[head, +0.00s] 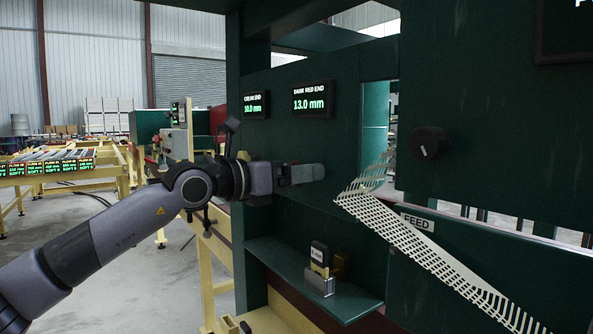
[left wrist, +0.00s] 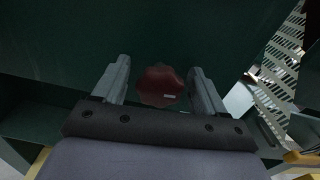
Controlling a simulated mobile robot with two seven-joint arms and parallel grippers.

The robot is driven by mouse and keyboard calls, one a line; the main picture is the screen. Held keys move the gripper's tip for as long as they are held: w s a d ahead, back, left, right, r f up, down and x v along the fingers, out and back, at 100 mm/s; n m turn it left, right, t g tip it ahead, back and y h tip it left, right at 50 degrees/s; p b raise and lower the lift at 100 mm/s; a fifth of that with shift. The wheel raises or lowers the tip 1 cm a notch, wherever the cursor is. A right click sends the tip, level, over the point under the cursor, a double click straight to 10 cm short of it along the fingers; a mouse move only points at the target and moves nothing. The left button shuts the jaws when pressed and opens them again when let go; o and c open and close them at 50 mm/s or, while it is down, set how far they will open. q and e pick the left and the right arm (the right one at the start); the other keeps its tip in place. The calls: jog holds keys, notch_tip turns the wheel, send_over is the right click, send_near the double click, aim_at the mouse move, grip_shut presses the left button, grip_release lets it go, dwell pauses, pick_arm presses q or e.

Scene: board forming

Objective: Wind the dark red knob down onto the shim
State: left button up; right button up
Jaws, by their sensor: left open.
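The dark red knob (left wrist: 160,86) is lobed, with a pale mark near its lower edge, and shows in the left wrist view against the dark green panel. My left gripper (left wrist: 160,74) is open, with one finger on each side of the knob and a visible gap to both. In the head view my left gripper (head: 308,174) reaches to the green machine front and the knob is hidden there. A small block labelled in mm (head: 319,256), possibly the shim, stands in a metal holder on the green shelf. My right gripper is out of view.
The display marked dark red end (head: 312,100) reads 13.0 mm; the cream end display (head: 255,104) appears to read 10.0 mm. A pale slatted chain (head: 430,255) slopes across the right. A black knob (head: 430,144) sits on the right panel. The green shelf (head: 275,251) juts out below my arm.

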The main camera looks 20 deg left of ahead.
pick_arm(q)
jog(key=c, duration=1)
